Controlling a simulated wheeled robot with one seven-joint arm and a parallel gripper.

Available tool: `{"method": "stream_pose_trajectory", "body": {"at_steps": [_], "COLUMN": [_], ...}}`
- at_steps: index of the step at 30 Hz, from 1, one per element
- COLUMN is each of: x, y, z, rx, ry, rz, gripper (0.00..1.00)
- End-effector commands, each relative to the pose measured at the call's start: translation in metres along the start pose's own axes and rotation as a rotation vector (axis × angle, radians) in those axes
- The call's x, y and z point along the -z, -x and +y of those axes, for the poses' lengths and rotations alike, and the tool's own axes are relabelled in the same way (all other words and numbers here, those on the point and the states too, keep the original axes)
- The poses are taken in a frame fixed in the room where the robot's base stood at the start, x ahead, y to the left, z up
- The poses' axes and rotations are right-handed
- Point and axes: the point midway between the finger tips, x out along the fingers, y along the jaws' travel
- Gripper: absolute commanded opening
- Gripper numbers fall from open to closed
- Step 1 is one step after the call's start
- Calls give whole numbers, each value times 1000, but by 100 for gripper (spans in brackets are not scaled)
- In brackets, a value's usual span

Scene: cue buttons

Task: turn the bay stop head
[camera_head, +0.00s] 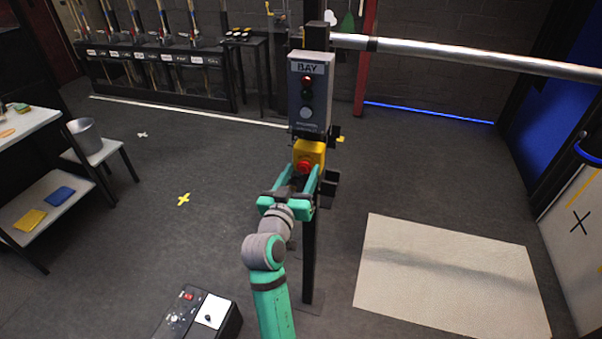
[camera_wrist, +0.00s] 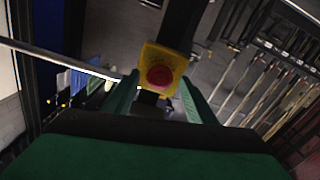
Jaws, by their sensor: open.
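The bay stop head is a round red button (camera_head: 304,165) on a yellow box (camera_head: 312,150), mounted on a dark post below a grey panel marked BAY (camera_head: 309,95). In the wrist view the red head (camera_wrist: 160,77) sits in front of its yellow box (camera_wrist: 163,58), tilted in the picture. My gripper (camera_head: 305,172) is open, with its green fingers pointing at the box. In the wrist view the fingers (camera_wrist: 160,95) lie left and right of the red head, a little below it in the picture. I cannot tell whether they touch it.
A metal rail (camera_head: 470,58) runs right from the post top. A pale mat (camera_head: 450,275) lies on the floor at right. A black box (camera_head: 200,315) stands on the floor near my arm. A bench with a bucket (camera_head: 86,136) is at left. The floor between is mostly clear.

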Motion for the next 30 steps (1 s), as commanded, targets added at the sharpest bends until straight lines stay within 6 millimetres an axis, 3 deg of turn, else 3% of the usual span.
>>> {"method": "stream_pose_trajectory", "body": {"at_steps": [9,14,15,30], "x": [0,0,0,0], "y": [-2,-2,-2,-2], "z": [0,0,0,0], "rx": [0,0,0,1], "ry": [0,0,0,-137], "rz": [0,0,0,1], "gripper": [51,13,10,10]}}
